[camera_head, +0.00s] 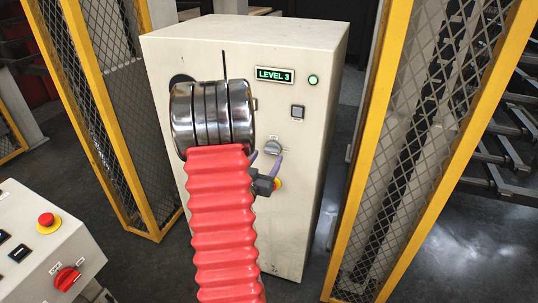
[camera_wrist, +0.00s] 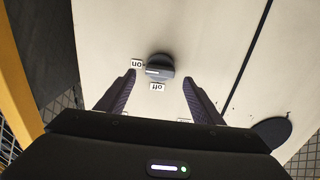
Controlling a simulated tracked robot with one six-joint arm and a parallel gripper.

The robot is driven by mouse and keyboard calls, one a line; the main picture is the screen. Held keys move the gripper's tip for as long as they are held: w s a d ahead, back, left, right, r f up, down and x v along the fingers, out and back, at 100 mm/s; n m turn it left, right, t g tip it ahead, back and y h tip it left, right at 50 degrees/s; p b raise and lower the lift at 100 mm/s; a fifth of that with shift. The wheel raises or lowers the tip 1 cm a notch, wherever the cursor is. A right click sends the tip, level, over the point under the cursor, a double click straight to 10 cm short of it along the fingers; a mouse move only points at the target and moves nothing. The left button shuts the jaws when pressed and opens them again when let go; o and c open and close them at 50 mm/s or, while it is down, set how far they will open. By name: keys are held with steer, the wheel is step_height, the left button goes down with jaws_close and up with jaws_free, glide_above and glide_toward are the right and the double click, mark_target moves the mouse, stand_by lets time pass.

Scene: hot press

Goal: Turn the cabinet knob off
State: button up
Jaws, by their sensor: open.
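The cream cabinet (camera_head: 305,215) stands upright in the middle of the head view. Its small grey knob (camera_head: 272,147) is on the front face, below a square button. In the wrist view the knob (camera_wrist: 160,66) is dark and round, with a white mark pointing left toward the "on" label (camera_wrist: 137,64). The "off" label (camera_wrist: 157,87) sits below it in that picture. My gripper (camera_wrist: 158,80) is open, with its purple fingers on either side of the knob and apart from it. In the head view my gripper (camera_head: 267,165) is just below the knob, partly hidden by my red-sleeved arm.
A green "LEVEL 3" display (camera_head: 274,75) and a green lamp (camera_head: 313,79) are lit on the cabinet. Yellow-framed mesh fences (camera_head: 400,150) stand at both sides. A control box (camera_head: 35,240) with a red button and red switch is at the lower left.

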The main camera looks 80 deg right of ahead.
mark_target(270, 152)
steer(key=shift+s+d, duration=0.15)
steer(key=shift+d, duration=1.8)
steer(key=shift+c, duration=0.2)
steer(key=c, duration=0.9)
steer(key=shift+a, duration=0.2)
steer(key=shift+c, duration=0.5)
steer(key=shift+d, duration=0.15)
